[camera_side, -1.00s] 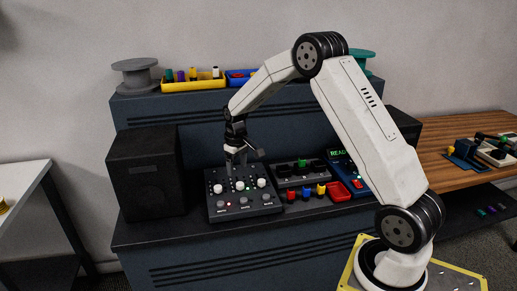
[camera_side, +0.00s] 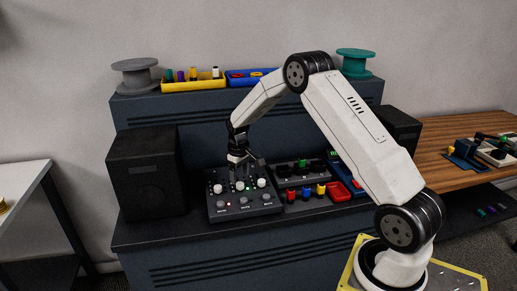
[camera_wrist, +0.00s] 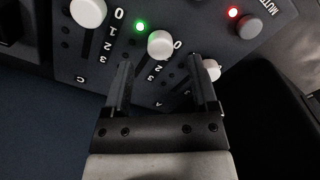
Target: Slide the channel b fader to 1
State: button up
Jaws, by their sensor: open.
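The dark mixer panel (camera_side: 214,209) stands on the console with three white fader caps. The wrist view shows their slots with number scales. The letters C and A are readable there; the middle slot's letter is hidden, apparently by a finger. The middle cap (camera_wrist: 160,43), between C and A so likely channel b, sits near the 0 end. It also shows in the side view (camera_side: 240,186). My gripper (camera_wrist: 160,76) is open, its fingers straddling the middle slot, with the cap just beyond the tips. Contact cannot be told.
The C cap (camera_wrist: 88,12) and the A cap (camera_wrist: 211,70) flank it; the A cap is close to the right finger. A grey mute button (camera_wrist: 249,27) and a red light are nearby. A black speaker (camera_side: 146,172) stands left of the panel.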

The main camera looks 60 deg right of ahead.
aim_at(240, 183)
jog(key=shift+f, duration=1.8)
grip_shut()
jog(key=shift+r, duration=0.1)
